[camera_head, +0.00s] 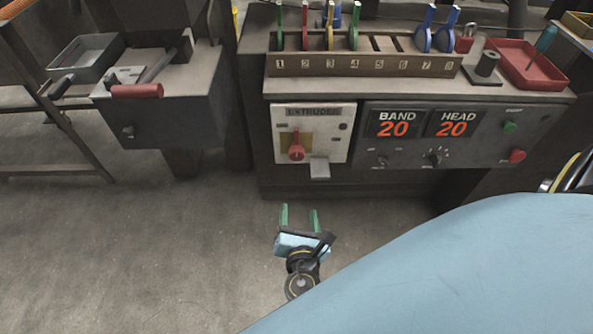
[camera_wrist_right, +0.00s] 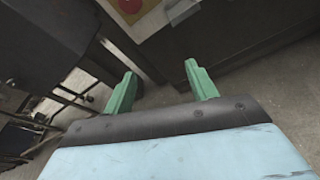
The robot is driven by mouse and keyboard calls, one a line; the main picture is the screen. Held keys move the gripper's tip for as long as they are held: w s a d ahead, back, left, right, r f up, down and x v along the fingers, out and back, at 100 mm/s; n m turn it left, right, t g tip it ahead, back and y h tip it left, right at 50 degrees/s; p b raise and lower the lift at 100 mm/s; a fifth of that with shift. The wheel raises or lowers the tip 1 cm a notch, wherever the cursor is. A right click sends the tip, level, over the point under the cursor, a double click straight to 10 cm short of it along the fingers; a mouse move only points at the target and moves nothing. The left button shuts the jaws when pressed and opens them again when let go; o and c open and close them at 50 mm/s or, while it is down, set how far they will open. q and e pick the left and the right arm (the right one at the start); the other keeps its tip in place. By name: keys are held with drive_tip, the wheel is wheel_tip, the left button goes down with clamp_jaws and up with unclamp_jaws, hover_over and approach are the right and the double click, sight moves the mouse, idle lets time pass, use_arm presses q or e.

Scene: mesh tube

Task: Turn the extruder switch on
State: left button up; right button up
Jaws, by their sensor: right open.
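The extruder switch is a red rotary handle (camera_head: 296,150) on a yellow plate, set in a light panel (camera_head: 338,140) labelled EXTRUDER on the machine front. The handle's knob points down. My right gripper (camera_head: 299,210) has green fingers, spread apart and empty, below and in front of the panel, clear of it. In the right wrist view the open fingers (camera_wrist_right: 161,82) point toward the machine, and part of the red switch (camera_wrist_right: 129,4) on its yellow plate shows at the top edge. My left gripper is not in view.
Right of the switch is a dark panel with BAND and HEAD displays (camera_head: 424,123), knobs and buttons. A grey bracket (camera_head: 320,169) sticks out below the switch panel. Above stands a numbered rack (camera_head: 365,66) with colored tools. Open floor (camera_head: 170,250) lies left of my right gripper.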

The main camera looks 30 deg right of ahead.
drive_tip(key=n+t+h+b, duration=0.1)
drive_tip(key=t+h, duration=0.1)
approach(296, 159)
drive_tip(key=v, duration=0.2)
drive_tip(key=b+x, duration=0.2)
drive_tip(key=x, duration=1)
drive_tip(key=shift+w+d+r, duration=0.1)
drive_tip(key=shift+w+d, duration=0.15)
drive_tip(key=shift+w, duration=0.05)
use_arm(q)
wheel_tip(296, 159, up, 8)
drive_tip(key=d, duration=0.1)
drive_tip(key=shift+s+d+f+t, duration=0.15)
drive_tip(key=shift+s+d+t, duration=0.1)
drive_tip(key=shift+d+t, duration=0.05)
use_arm(e)
drive_tip(key=c, duration=1)
